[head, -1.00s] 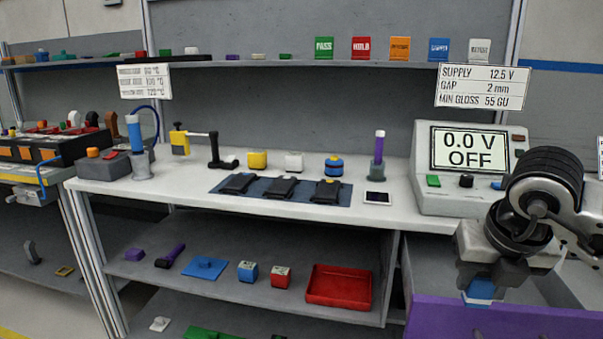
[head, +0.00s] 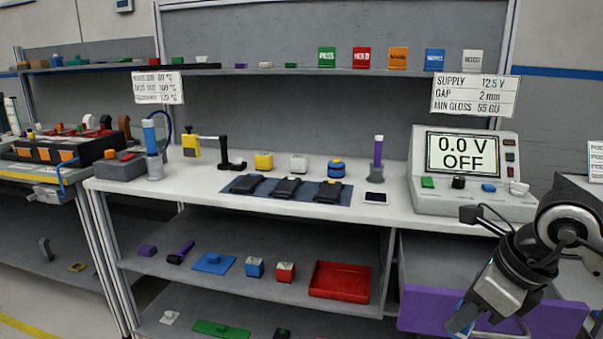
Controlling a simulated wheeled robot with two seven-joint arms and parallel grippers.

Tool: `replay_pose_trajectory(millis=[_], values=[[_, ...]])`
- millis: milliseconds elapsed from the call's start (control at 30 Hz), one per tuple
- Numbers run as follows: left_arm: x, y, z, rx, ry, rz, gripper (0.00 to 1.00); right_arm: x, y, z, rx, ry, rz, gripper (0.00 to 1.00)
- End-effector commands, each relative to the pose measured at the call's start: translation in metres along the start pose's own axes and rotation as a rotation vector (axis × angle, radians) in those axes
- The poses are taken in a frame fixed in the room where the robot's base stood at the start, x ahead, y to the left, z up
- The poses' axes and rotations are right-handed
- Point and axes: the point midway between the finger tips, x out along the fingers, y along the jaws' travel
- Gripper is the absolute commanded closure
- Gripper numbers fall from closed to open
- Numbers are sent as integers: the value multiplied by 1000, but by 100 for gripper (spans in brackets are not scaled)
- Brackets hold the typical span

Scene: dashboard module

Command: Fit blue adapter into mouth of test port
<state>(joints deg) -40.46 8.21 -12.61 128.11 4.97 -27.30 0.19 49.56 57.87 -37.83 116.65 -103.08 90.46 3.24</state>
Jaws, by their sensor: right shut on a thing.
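My right gripper (head: 463,318) is at the lower right, in front of the purple drawer front, pointing down and left. It is shut on the blue adapter (head: 461,331), of which only a small blue part shows; the fingers hide the rest. The grey test unit (head: 424,195) stands at the right end of the bench, its screen reading 0.0 V OFF. It has a green button, a black knob, a blue button and a small white fitting (head: 519,188) on its front. I cannot tell whether that fitting is the test port. The held adapter is apart from the unit. My left gripper is out of view.
The open drawer has a purple front (head: 425,309) below the unit. A blue mat (head: 233,186) with several black pieces lies on the bench, beside a purple-topped stand (head: 377,160). A red tray (head: 340,281) is on the shelf below.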

Motion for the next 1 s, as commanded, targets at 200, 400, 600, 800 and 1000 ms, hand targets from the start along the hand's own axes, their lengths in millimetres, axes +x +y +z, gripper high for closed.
replay_pose_trajectory(millis=[200,400,600,800,1000], values=[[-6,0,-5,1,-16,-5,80,4,15,2,-494,0,210,91],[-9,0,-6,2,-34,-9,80,6,30,3,-992,1,416,91],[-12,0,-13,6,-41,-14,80,7,47,2,-1531,4,639,91],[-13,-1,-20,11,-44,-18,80,7,59,-1,-1970,8,819,91],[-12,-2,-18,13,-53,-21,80,7,64,-3,-2180,8,904,91]])
